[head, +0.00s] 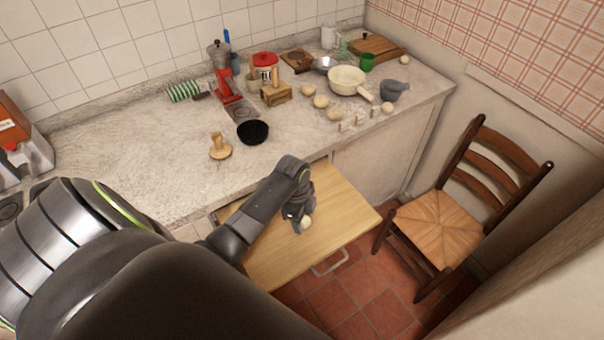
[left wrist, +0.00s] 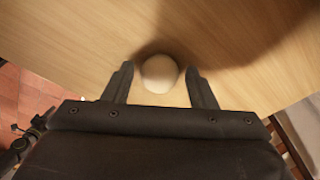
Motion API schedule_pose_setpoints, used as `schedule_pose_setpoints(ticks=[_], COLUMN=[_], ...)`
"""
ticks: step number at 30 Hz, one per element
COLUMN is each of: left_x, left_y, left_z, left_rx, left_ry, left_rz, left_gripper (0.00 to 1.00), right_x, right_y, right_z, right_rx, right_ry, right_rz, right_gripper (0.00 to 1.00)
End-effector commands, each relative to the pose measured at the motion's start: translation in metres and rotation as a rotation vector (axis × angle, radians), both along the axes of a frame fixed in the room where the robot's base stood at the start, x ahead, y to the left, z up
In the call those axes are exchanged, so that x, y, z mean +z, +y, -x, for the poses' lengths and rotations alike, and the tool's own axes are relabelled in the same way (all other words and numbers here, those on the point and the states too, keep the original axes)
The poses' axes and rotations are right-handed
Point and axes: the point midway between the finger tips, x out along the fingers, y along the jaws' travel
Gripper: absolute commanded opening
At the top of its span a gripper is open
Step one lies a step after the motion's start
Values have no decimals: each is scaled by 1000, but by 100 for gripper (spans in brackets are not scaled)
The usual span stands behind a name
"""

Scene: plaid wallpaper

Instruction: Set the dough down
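A pale round ball of dough (head: 306,222) is at the wooden pull-out board (head: 345,205) below the counter. My left gripper (head: 299,213) is low over this board, pointing down at the dough. In the left wrist view the dough (left wrist: 159,74) sits between the two fingertips of my left gripper (left wrist: 160,78), with a narrow gap showing on each side. The fingers are apart and do not appear to press on it. The dough looks to be at the board surface, with a shadow behind it.
Several more pale balls (head: 321,101) lie on the counter (head: 130,150) at the right, near a cream pan (head: 347,80). A black bowl (head: 253,131) and a wooden stamp (head: 220,150) stand near its front. A chair (head: 440,225) stands right of the board. The board's right part is clear.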

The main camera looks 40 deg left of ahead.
Motion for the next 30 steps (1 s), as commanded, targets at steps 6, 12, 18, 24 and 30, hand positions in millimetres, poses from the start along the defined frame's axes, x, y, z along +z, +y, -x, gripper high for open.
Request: schedule_pose_setpoints(ticks=[6, 12, 18, 24, 30], left_x=[0, 5, 29, 70, 105], left_y=[0, 0, 4, 9, 13], left_z=[0, 0, 0, 0, 1], left_rx=[0, 0, -1, -1, -1], left_ry=[0, -1, -5, -7, -4], left_rz=[0, 0, -2, -2, -3], left_gripper=[60, 60, 60, 60, 60], right_x=[0, 1, -4, -11, -16], right_y=[0, 0, 0, 0, -1], right_z=[0, 0, 1, 1, 1], right_rx=[0, 0, 0, 0, 0], right_ry=[1, 1, 1, 1, 2], right_rz=[0, 0, 0, 1, 1], right_gripper=[36, 36, 36, 36, 36])
